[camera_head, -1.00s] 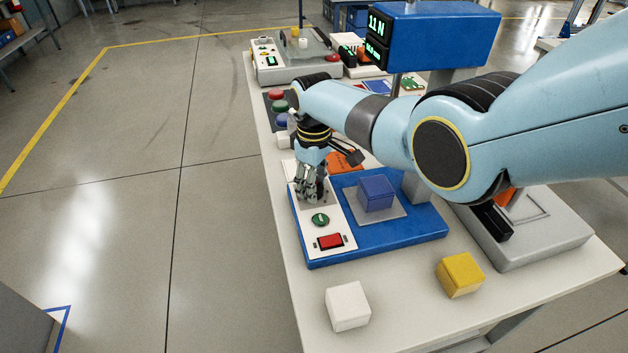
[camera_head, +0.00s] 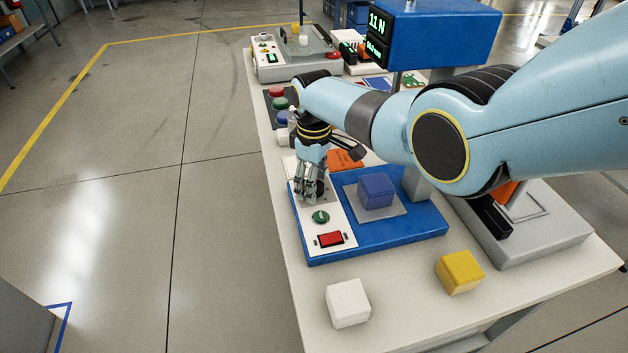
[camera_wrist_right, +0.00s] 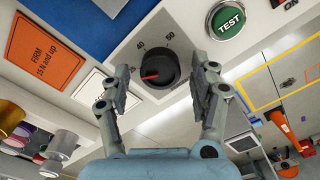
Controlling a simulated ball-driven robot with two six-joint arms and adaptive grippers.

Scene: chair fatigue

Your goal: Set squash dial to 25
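The squash dial (camera_wrist_right: 160,68) is a round black knob with a red pointer line on a white panel. In the right wrist view its pointer points left, below the printed 40; a label near the pointer's end is partly hidden by a finger. My right gripper (camera_wrist_right: 163,78) is open, with one finger on each side of the dial and gaps visible between fingers and knob. In the head view my right gripper (camera_head: 310,192) points down over the far end of the blue press's white panel and largely hides the dial. My left gripper is not in view.
The green TEST button (camera_head: 320,217) and a red switch (camera_head: 330,239) are on the same panel. A blue cube (camera_head: 376,191) sits on the press plate. White (camera_head: 348,303) and yellow (camera_head: 460,272) cubes stand in front. An orange card (camera_head: 345,160) lies behind.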

